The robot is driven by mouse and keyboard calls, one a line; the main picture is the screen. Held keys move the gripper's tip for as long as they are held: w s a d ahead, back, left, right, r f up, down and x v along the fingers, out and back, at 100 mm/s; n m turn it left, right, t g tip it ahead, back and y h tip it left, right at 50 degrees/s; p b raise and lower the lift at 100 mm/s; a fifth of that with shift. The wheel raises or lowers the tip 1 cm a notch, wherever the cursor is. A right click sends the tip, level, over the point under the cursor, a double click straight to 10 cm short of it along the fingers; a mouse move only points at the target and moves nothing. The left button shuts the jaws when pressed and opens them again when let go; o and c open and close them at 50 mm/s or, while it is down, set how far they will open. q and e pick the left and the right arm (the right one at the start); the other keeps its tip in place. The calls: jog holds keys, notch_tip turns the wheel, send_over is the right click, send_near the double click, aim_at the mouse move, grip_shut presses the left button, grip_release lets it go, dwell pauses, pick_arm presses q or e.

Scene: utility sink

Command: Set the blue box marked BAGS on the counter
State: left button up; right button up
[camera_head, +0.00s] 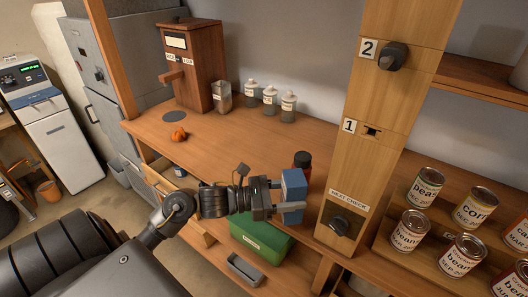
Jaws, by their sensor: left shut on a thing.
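The blue box (294,184) is held upright in my left gripper (284,196), near the front edge of the wooden counter (240,152). The gripper is shut on it, with the fingers covering part of its near side. No BAGS marking is readable from here. I cannot tell how high the box is above the counter or whether it touches it. My right gripper is not in view.
A dark jar (302,161) stands just behind the box. A wooden post (374,130) with knobs rises at its right. Small lidded jars (270,98), a wooden dispenser (194,62) and an orange item (178,135) stand farther back. A green bin (262,239) sits below. The counter's middle is clear.

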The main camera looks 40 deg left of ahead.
pick_arm(q)
jog(key=w+a+r+n+t+y+p, duration=0.1)
jog(key=a+r+n+t+y, duration=0.3)
jog(key=a+y, duration=0.3)
jog(key=a+r+n+t+y, duration=0.1)
jog(key=a+r+n+y, duration=0.4)
jog(key=a+y, duration=0.1)
jog(key=w+a+f+b, duration=0.4)
jog(key=w+a+f, duration=0.4)
jog(key=w, duration=0.3)
jog(key=shift+f, duration=0.65)
jog(key=f, duration=0.1)
jog(key=f+b, duration=0.2)
jog(key=f, duration=0.1)
jog(key=shift+w+a+f, duration=0.1)
jog(key=shift+w+a, duration=0.2)
jog(key=shift+w, duration=0.1)
